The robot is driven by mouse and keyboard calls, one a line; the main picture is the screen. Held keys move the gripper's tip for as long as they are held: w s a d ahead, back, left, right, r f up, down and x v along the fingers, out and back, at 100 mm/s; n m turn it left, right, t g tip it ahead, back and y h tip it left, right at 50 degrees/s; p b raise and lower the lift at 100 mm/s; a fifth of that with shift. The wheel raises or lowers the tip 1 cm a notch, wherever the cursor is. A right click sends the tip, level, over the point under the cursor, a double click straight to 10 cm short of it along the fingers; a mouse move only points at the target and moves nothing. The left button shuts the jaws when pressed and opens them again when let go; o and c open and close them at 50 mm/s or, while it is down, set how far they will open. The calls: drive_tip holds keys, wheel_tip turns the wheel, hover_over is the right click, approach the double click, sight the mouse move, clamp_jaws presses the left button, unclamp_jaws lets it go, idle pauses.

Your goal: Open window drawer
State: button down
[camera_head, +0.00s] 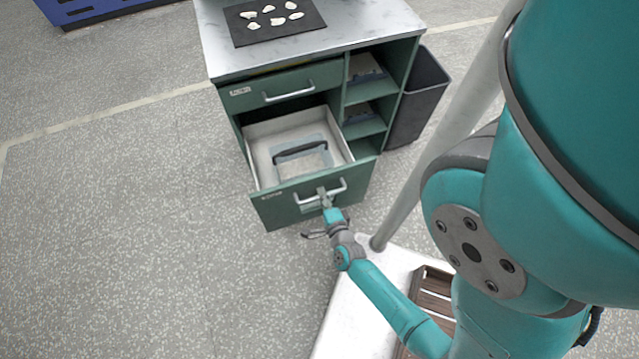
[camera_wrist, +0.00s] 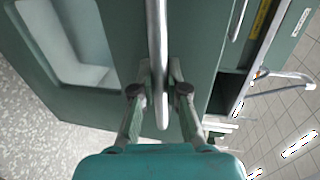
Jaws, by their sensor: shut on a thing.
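The window drawer (camera_head: 267,209) is the lower, green-fronted drawer of the cabinet, and it stands pulled out. Its front has a clear window, partly hidden behind my gripper; the window also shows in the wrist view (camera_wrist: 92,76). A metal bar handle (camera_head: 342,187) crosses the drawer front.
The upper drawer (camera_head: 322,80) is shut. Open shelves (camera_head: 365,128) are at the cabinet's right, with a dark bin (camera_head: 424,95) beside them. A black mat (camera_head: 300,33) with several pale pieces lies on top. The floor left of the cabinet is clear.

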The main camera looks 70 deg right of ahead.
drive_tip(key=shift+a, duration=0.15)
drive_tip(key=c, duration=1.2)
unclamp_jaws()
drive_tip(key=shift+v, duration=3.7)
drive_tip(key=shift+s, duration=0.1)
drive_tip(key=shift+r, duration=0.1)
